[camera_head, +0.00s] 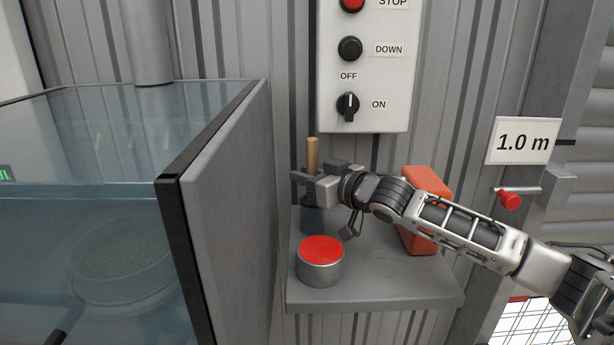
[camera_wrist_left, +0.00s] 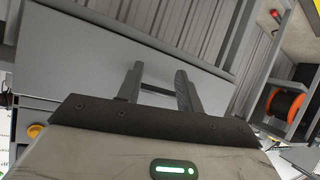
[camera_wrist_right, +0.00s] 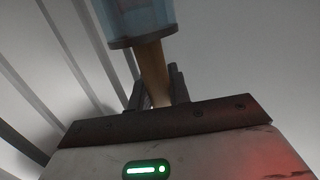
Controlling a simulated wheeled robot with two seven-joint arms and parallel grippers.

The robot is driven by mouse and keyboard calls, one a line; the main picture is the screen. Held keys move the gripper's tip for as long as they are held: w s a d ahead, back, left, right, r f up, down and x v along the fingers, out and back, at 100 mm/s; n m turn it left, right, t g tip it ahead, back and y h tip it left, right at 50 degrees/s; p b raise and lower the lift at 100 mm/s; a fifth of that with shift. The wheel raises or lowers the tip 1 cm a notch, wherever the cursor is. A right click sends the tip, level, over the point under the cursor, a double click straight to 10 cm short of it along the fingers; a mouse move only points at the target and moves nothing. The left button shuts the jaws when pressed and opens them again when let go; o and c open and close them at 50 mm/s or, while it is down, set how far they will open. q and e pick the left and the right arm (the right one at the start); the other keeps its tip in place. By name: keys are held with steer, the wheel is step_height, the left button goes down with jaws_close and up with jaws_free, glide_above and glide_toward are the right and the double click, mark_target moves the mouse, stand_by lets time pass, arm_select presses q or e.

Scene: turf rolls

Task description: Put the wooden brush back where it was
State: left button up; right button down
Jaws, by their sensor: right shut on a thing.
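The wooden brush shows as a light wooden handle (camera_head: 313,155), upright above the shelf. My right gripper (camera_head: 309,186) is shut on this handle, which also shows between the fingers in the right wrist view (camera_wrist_right: 153,72). A translucent blue cup (camera_head: 312,219) with a dark rim stands below the gripper at the back left of the shelf. In the right wrist view the handle runs to the rim of the cup (camera_wrist_right: 140,22). The brush head is hidden, and how deep it sits I cannot tell. My left gripper (camera_wrist_left: 160,88) is open and empty in the left wrist view.
The grey shelf (camera_head: 390,285) also holds a red-topped round tin (camera_head: 320,262) in front of the cup and an orange block (camera_head: 424,180) behind my right arm. A grey panel (camera_head: 230,200) stands close on the left. A switch box (camera_head: 370,60) hangs above.

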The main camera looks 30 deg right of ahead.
steer(key=shift+f, duration=0.35)
steer(key=shift+f, duration=0.25)
steer(key=c, duration=1.2)
jaws_free()
steer(key=shift+c, duration=0.2)
steer(key=shift+s, duration=0.1)
